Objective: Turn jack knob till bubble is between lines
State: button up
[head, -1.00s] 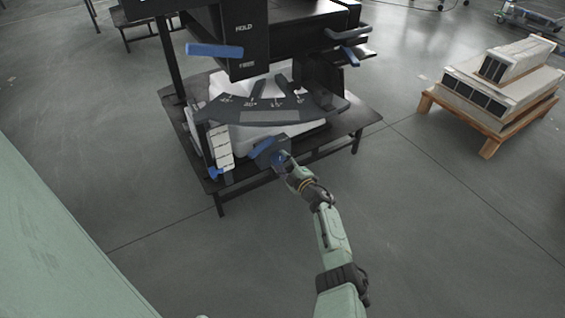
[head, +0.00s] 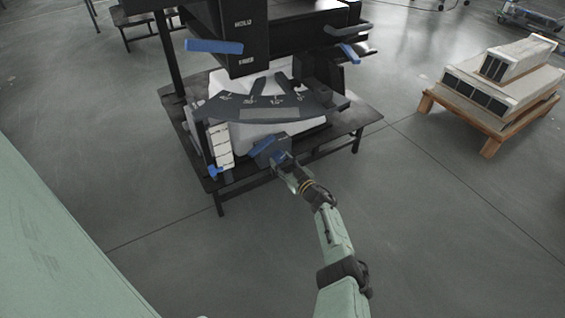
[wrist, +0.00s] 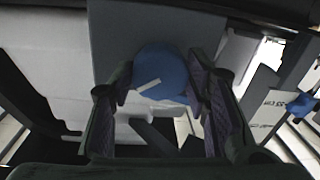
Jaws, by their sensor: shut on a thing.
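The round blue jack knob (wrist: 160,72) with a pale mark on its face fills the middle of the wrist view. My gripper (wrist: 163,92) is shut on the knob, with one finger on each side. In the head view, my gripper (head: 284,163) is at the front of the dark housing (head: 268,149), and the knob is mostly hidden by it. The curved dark scale plate (head: 268,112) with white marks lies above and behind. I cannot make out a bubble or its lines in either view.
The machine stands on a low black table (head: 355,118). A white marked strip (head: 222,147) and another blue knob (head: 214,172) are left of the housing. A wooden pallet (head: 490,142) with pale blocks stands at the right. The floor between is clear.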

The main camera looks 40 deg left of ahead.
jog(key=m, duration=0.4)
jog(key=shift+a, duration=0.15)
jog(key=shift+r+m, duration=0.1)
jog(key=shift+m, duration=1.7)
jog(key=o, duration=1.2)
jog(key=shift+s, duration=0.1)
jog(key=shift+c, duration=0.2)
